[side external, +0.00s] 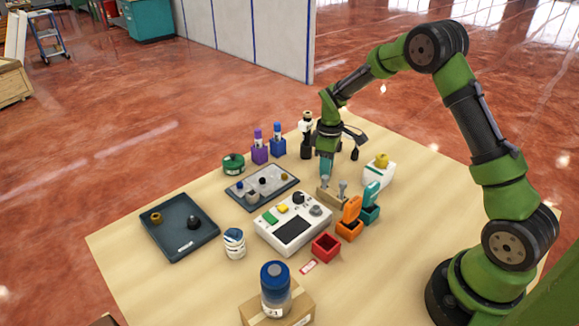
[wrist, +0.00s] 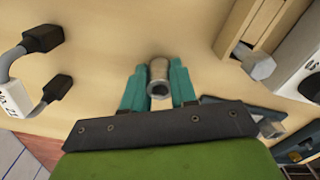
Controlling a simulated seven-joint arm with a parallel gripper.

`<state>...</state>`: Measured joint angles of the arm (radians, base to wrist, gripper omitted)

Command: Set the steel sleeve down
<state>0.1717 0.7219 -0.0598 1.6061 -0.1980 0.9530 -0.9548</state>
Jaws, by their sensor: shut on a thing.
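The steel sleeve (wrist: 159,77) is a short grey, hollow cylinder in the wrist view. My gripper (wrist: 159,85) is shut on it, with one teal finger on each side. Its open end faces the camera. In the side external view my gripper (side external: 326,170) points down just behind a wooden block with steel posts, and I cannot make out the sleeve there. Bare tabletop shows around the sleeve in the wrist view. I cannot tell whether the sleeve touches the table.
The wooden block (side external: 331,198) is close to my gripper; its bolt head (wrist: 260,66) shows in the wrist view. A grey tray (side external: 240,194) and a white control box (side external: 266,235) stand nearby. A black cable-like part (wrist: 57,88) lies left in the wrist view.

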